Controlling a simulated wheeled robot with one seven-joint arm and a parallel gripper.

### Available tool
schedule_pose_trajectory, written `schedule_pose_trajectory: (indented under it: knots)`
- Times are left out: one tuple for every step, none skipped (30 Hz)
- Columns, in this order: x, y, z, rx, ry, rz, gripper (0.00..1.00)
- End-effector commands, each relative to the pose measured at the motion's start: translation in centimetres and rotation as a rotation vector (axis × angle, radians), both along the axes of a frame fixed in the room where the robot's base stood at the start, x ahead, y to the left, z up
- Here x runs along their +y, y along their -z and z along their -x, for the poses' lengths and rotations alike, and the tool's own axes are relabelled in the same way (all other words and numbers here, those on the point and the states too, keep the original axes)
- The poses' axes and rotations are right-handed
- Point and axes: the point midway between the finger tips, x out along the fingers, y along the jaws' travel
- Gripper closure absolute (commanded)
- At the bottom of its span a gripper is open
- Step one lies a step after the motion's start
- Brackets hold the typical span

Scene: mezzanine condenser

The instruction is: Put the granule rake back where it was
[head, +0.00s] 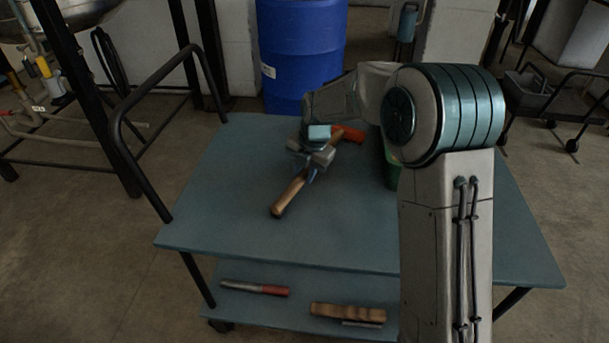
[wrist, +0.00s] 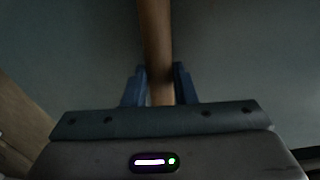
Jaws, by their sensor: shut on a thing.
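My gripper (head: 311,170) is over the blue-grey cart top and is shut on a wooden handle (head: 288,196), which I take to be the granule rake's. In the wrist view the handle (wrist: 156,40) runs between the two blue fingers of my gripper (wrist: 160,84). The handle slants from near left to far right. Its far end passes under my gripper and beside an orange-red piece (head: 349,134); I cannot tell whether that piece belongs to it. The rake's head is not clearly visible. I cannot tell whether the handle rests on the top or is just above it.
The cart top (head: 230,225) is bare at the left and front. A green object (head: 391,174) stands partly hidden behind my arm. The lower shelf holds a red-handled tool (head: 255,288) and a wooden brush-like item (head: 347,314). A black rail (head: 150,90) rises at the left; a blue drum (head: 300,55) stands behind.

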Motion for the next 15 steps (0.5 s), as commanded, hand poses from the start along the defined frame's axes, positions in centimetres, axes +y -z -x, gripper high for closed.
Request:
schedule_pose_trajectory:
  knots:
    - [0.01,0.4,-0.04,-0.002,-0.001,0.0,1.0]
    - [0.0,0.42,-0.05,-0.002,0.0,0.0,1.0]
    - [-0.02,0.37,-0.06,-0.004,0.001,-0.001,1.0]
    - [-0.03,0.34,-0.06,-0.004,0.001,-0.001,1.0]
    - [-0.06,0.33,-0.06,-0.002,0.001,0.0,1.0]
    - [-0.07,0.32,-0.07,-0.002,0.001,0.0,1.0]
    - [-0.07,0.32,-0.07,-0.002,0.001,0.0,1.0]
    - [-0.09,0.4,-0.03,-0.001,0.002,0.0,0.67]
    - [-0.1,0.39,-0.03,-0.001,0.002,0.0,0.56]
    - [-0.1,0.39,-0.03,-0.001,0.002,0.0,0.53]
    - [-0.1,0.39,-0.03,-0.001,0.002,0.0,0.53]
    - [-0.1,0.38,-0.03,-0.001,0.002,0.0,0.53]
    - [-0.1,0.38,-0.04,-0.001,0.002,0.0,0.53]
    - [-0.1,0.38,-0.04,-0.001,0.002,0.0,0.53]
    - [-0.09,0.37,-0.04,-0.001,0.002,0.0,0.53]
